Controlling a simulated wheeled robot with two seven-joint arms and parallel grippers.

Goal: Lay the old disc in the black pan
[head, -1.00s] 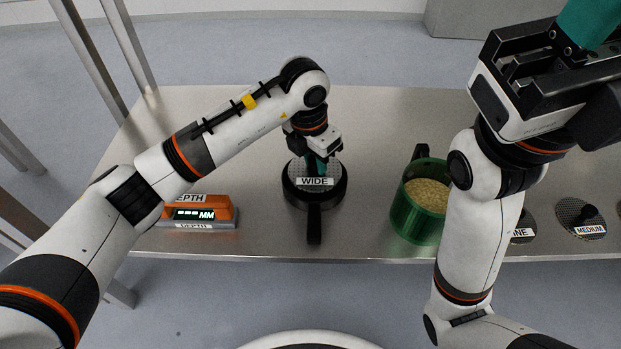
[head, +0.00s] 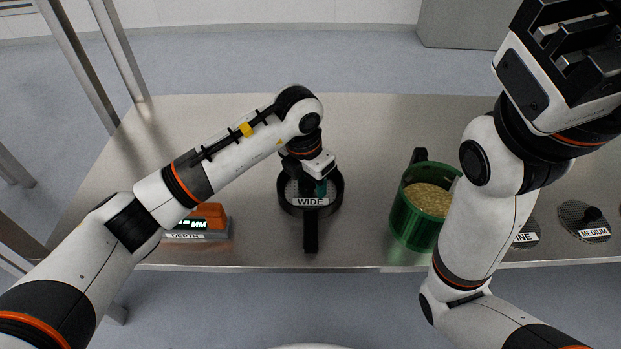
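The old disc (head: 297,190), a grey perforated plate labelled WIDE, is inside the round black pan (head: 338,197) at the middle of the table. The pan's handle points toward me. My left gripper (head: 317,188) points down over the disc with its teal fingertips inside the pan's rim, at the disc's middle. The gripper hides the disc's knob, so I cannot tell whether the fingers hold it. My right gripper (head: 575,50) is raised at the top right. Its fingertips are out of frame.
A green pot (head: 410,220) of beige grains stands right of the pan, partly behind my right arm. Discs labelled MEDIUM (head: 580,215) and FINE (head: 525,238) lie further right. An orange depth gauge (head: 213,214) stands left. The table (head: 370,140) is clear behind the pan.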

